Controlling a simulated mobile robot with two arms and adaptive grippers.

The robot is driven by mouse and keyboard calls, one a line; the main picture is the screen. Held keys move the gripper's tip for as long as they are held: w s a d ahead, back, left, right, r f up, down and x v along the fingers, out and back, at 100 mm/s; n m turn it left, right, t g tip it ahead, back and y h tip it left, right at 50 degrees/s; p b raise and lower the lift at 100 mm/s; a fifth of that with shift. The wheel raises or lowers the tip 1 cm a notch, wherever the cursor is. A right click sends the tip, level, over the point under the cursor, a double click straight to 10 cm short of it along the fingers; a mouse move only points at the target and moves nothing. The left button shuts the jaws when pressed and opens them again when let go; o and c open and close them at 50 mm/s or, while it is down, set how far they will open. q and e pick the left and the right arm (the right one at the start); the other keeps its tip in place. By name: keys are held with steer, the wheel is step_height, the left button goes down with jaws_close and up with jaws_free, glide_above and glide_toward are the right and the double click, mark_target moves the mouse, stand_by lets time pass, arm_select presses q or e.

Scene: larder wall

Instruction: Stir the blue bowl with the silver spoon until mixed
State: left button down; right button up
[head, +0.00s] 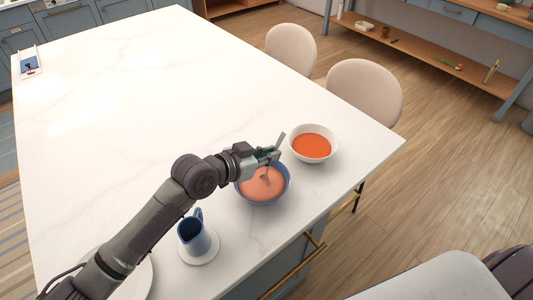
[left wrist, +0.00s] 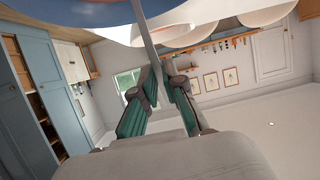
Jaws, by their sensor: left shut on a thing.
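The blue bowl (head: 287,190) stands near the front right corner of the white table and holds a pinkish-orange mix. My left gripper (head: 268,157) is above the bowl and shut on the silver spoon (head: 280,140). The spoon's handle sticks up past the fingers, and its lower part reaches down into the mix. In the left wrist view the spoon (left wrist: 146,35) runs between the two green-padded fingers, with the bowl's blue side (left wrist: 70,10) at the top edge. My right gripper is not in view.
A white bowl (head: 330,155) of orange-red liquid stands close to the right of the blue bowl. A blue jug (head: 193,237) sits on a white saucer (head: 208,260) at the front, near a white plate (head: 140,285). Two chairs (head: 365,92) stand along the right edge. The table's middle is clear.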

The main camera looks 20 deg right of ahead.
mark_target(282, 135)
arm_select(q)
steer(key=shift+a, duration=0.15)
steer(key=shift+d+r+p, duration=0.2)
steer(key=shift+r+p, duration=0.1)
steer(key=shift+r, duration=0.15)
steer(key=shift+w+d+r+p, duration=0.1)
steer(key=shift+d+r+p, duration=0.25)
steer(key=shift+r, duration=0.3)
steer(key=shift+w+d+r+p, duration=0.15)
steer(key=shift+r+p, duration=0.35)
steer(key=shift+r, duration=0.1)
steer(key=shift+w+d+r+p, duration=0.1)
steer(key=shift+d+r+p, duration=0.25)
steer(key=shift+r, duration=0.3)
steer(key=shift+w+d+r+p, duration=0.1)
steer(key=shift+d+r+p, duration=0.1)
steer(key=shift+r+p, duration=0.35)
steer(key=shift+r, duration=0.2)
step_height(282, 135, up, 5)
steer(key=p, duration=0.3)
steer(key=shift+p, duration=0.4)
steer(key=shift+f, duration=0.1)
